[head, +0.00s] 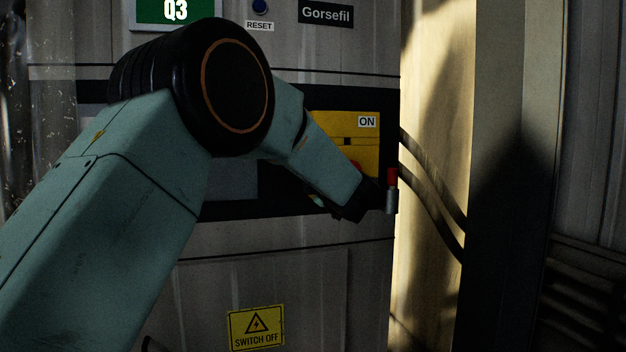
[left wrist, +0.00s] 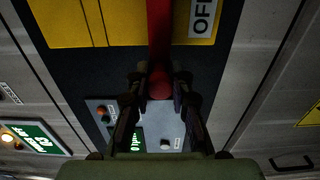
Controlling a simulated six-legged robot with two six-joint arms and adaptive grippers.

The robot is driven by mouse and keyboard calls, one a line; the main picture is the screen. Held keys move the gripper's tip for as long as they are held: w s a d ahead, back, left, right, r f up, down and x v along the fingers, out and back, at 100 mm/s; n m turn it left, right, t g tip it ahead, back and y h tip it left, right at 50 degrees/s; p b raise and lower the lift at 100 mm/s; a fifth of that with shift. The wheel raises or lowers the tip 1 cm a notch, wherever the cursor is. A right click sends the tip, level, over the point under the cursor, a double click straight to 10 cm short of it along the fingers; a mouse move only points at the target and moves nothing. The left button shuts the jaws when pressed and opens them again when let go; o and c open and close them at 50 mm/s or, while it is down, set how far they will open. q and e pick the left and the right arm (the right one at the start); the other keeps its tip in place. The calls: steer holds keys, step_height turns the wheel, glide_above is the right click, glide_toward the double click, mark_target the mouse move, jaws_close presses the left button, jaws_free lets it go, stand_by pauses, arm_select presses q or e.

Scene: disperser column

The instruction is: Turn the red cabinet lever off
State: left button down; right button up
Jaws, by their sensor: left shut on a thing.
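The red lever (left wrist: 159,35) runs down from the top of the left wrist view, beside the "OFF" label (left wrist: 201,17) on the yellow panel. My left gripper (left wrist: 160,92) is shut on the lever's rounded end, with one finger on each side. In the head view my left gripper (head: 362,204) is low at the right edge of the yellow panel (head: 345,128). The "ON" label (head: 367,122) is at the panel's upper right. Only a bit of red shows above my wrist; my arm hides the rest of the lever. My right gripper is not in view.
A red and silver fitting (head: 391,192) stands close to the right of my left gripper. Dark cables (head: 432,207) hang to the right of the cabinet. A "SWITCH OFF" sign (head: 256,327) is low on the cabinet. A blue reset button (head: 260,7) is above.

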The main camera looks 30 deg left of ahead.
arm_select(q)
steer(key=shift+r, duration=0.1)
steer(key=c, duration=1.5)
jaws_free()
steer(key=o, duration=0.3)
steer(key=shift+w+f, duration=0.2)
steer(key=shift+s+d+r, duration=0.1)
steer(key=shift+s, duration=0.1)
steer(key=v, duration=1.1)
steer(key=shift+s+d, duration=0.25)
steer(key=shift+s, duration=0.05)
